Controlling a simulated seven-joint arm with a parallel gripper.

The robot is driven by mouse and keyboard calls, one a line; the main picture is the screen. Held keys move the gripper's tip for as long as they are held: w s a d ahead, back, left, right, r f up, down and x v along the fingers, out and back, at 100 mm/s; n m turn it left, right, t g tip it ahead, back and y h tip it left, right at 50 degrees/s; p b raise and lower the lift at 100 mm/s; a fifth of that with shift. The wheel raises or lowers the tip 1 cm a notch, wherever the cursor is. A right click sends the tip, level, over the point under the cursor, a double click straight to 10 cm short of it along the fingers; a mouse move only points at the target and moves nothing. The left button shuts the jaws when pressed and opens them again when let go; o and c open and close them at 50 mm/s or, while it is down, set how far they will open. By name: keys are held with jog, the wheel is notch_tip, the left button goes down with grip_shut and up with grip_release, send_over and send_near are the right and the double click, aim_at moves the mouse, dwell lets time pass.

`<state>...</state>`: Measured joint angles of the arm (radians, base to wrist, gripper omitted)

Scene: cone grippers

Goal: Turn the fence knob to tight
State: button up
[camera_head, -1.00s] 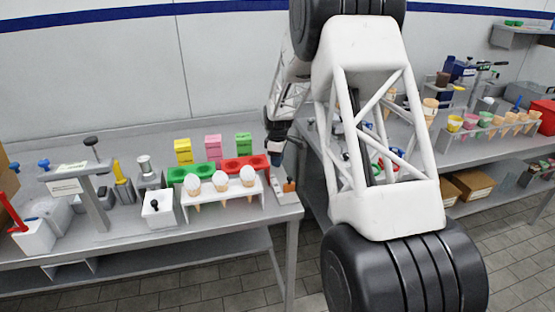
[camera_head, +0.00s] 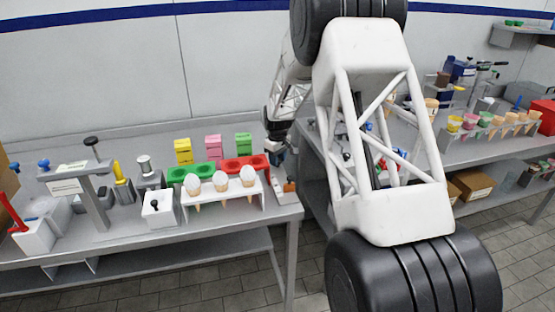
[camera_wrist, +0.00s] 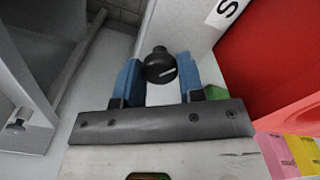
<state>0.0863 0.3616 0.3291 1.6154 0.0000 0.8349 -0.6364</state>
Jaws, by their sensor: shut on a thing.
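The fence knob (camera_wrist: 161,64) is a small black round knob with a white pointer line on its face. In the wrist view it sits between the blue fingertips of my gripper (camera_wrist: 159,70), beside a pale upright panel. The pointer line looks nearly level in that view, tilted slightly. My gripper is shut on the knob. In the head view my gripper (camera_head: 277,158) is at the right end of the left bench, and the knob cannot be made out there. Part of a label with a letter "S" (camera_wrist: 228,10) shows beside the knob; the rest of its text is out of view.
A red surface (camera_wrist: 285,50) lies close right of the gripper in the wrist view. In the head view, a white rack with several cones (camera_head: 221,183) and green and red trays (camera_head: 236,165) stand just left of the gripper. Coloured boxes (camera_head: 213,145) stand behind them.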

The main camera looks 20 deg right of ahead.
jog(key=m, duration=0.3)
jog(key=shift+m, duration=0.4)
jog(key=m, duration=0.4)
jog(key=shift+m, duration=0.3)
jog(key=m, duration=0.3)
jog(key=shift+m, duration=2.1)
jog(key=o, duration=0.9)
jog(key=shift+r, duration=0.1)
